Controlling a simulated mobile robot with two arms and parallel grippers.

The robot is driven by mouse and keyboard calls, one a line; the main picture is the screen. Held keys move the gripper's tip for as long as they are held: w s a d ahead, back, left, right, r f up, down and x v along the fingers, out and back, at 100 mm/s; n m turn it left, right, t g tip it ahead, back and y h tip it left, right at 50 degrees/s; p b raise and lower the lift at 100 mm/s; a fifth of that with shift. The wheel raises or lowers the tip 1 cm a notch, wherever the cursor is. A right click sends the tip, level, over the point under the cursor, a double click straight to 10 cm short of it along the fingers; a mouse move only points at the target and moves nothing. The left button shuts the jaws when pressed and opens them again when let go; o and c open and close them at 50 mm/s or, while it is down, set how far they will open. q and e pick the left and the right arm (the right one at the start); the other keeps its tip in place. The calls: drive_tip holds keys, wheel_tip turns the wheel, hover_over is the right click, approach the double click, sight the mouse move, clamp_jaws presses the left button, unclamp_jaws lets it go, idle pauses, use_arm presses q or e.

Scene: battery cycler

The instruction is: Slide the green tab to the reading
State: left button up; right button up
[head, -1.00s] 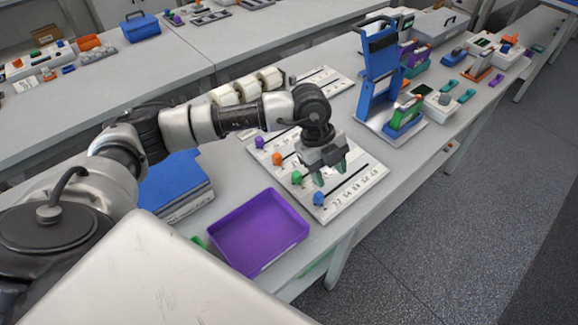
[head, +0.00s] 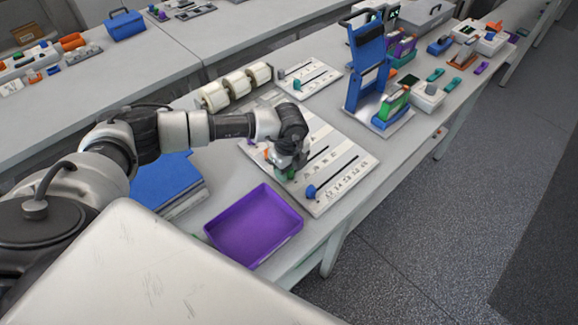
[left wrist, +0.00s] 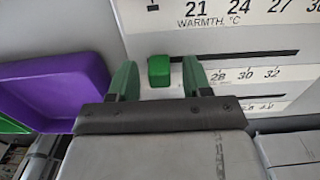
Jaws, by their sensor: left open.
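The white slider board (head: 362,161) lies on the bench, with dark slots and printed number scales. The green tab (left wrist: 159,70) shows in the left wrist view, near the left end of a dark slot (left wrist: 250,55). My left gripper (left wrist: 160,78) is open, with one green finger on each side of the tab; I cannot tell whether either touches it. In the head view the left gripper (head: 284,172) is low over the board and hides most of that tab. A blue tab (head: 311,191) sits nearer the front edge. My right gripper is not in view.
A purple tray (head: 253,225) lies left of the board, near the bench's front edge. A blue box (head: 165,183) is under my left arm. White rolls (head: 237,82) stand behind, and a blue stand (head: 367,70) rises beyond the board.

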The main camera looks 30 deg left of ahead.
use_arm(q)
drive_tip(key=shift+f, duration=0.25)
drive_tip(key=shift+c, duration=0.3)
clamp_jaws()
drive_tip(key=shift+w+d+b, duration=0.1)
drive_tip(key=shift+w+b, duration=0.15)
drive_tip(key=shift+b, duration=0.05)
drive_tip(key=shift+w+d+f+b, duration=0.1)
drive_tip(key=shift+w+d+b, duration=0.1)
drive_tip(key=shift+w+b, duration=0.3)
drive_tip(key=shift+w+d+b, duration=0.15)
drive_tip(key=shift+w+b, duration=0.25)
drive_tip(key=shift+w, duration=0.2)
drive_tip(key=shift+w+d, duration=0.15)
drive_tip(key=shift+w, duration=0.25)
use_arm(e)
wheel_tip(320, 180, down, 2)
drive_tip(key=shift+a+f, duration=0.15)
